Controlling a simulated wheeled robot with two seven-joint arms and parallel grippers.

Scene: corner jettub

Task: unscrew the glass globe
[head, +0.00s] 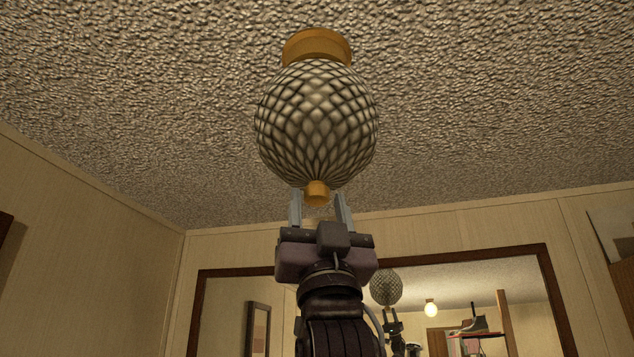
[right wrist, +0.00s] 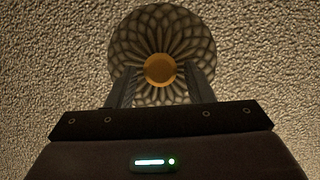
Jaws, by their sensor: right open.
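The glass globe (head: 316,122) has a diamond pattern and hangs under a brass collar (head: 317,46) on the ceiling. A small brass knob (head: 316,193) sits at its bottom. My right gripper (head: 318,196) points up from below, open, with its fingers on either side of the knob. In the right wrist view the globe (right wrist: 162,40) shows from underneath, with the knob (right wrist: 160,70) between the fingertips (right wrist: 160,76). I cannot tell whether the fingers touch the globe. My left gripper is not in view.
The textured ceiling (head: 480,100) surrounds the fixture. A framed mirror (head: 375,251) on the far wall reflects the globe, my arm and part of the room. A wood-panelled wall (head: 80,240) is at the left. The air around the globe is clear.

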